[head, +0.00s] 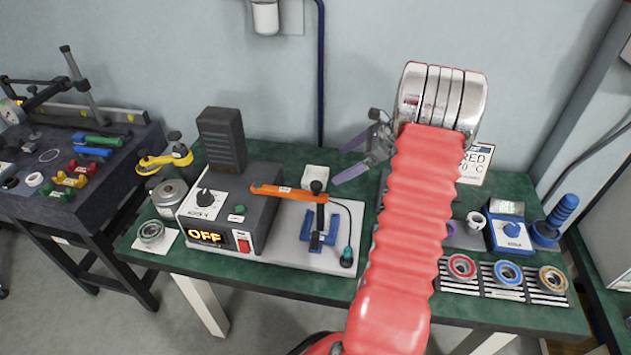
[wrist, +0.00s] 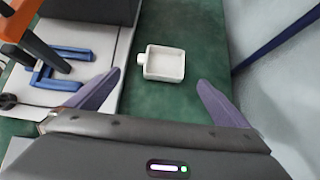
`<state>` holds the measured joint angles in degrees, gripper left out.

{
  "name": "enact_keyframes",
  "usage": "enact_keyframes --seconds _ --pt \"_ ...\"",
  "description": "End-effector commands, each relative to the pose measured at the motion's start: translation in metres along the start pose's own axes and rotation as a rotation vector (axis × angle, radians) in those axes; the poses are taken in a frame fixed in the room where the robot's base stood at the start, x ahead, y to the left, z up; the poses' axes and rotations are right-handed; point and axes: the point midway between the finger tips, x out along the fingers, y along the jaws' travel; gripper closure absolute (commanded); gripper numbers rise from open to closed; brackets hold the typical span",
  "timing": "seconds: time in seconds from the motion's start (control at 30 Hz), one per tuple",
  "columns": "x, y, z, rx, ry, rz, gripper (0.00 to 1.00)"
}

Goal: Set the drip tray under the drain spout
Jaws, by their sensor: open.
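The drip tray (head: 315,178) is a small white square dish on the green bench, right of the black box unit. In the wrist view the tray (wrist: 165,63) lies flat, its short stub pointing left. My gripper (head: 341,163) is open and empty, with purple fingers, just right of the tray in the head view. In the wrist view the tray shows beyond and between the spread fingertips, touching neither. No drain spout is clearly recognisable; a white and grey fixture (head: 265,16) hangs on the wall above, its lower end visible.
The black control unit (head: 228,215) reading OFF, with an orange arm (head: 288,192) and blue bracket (head: 318,238), stands left of the tray. A blue pipe (head: 320,80) runs down the wall behind. Coloured rings, a blue meter (head: 510,232) and a sign (head: 476,163) occupy the right side.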

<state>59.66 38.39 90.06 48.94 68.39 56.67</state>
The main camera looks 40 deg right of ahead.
Motion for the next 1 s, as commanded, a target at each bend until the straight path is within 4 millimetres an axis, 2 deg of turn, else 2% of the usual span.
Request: enact_keyframes --seconds 0.1,0.3,0.43,0.77,1.0 --pt "0.020 0.000 0.001 0.001 -0.001 0.003 0.00" --pt "0.048 0.000 0.000 0.000 -0.001 0.001 0.00" --pt "0.055 0.000 0.000 0.000 0.000 0.000 0.00" --pt "0.056 0.000 0.000 0.001 0.000 -0.001 0.00" --pt "0.078 -0.001 0.002 0.001 -0.001 0.001 0.00"
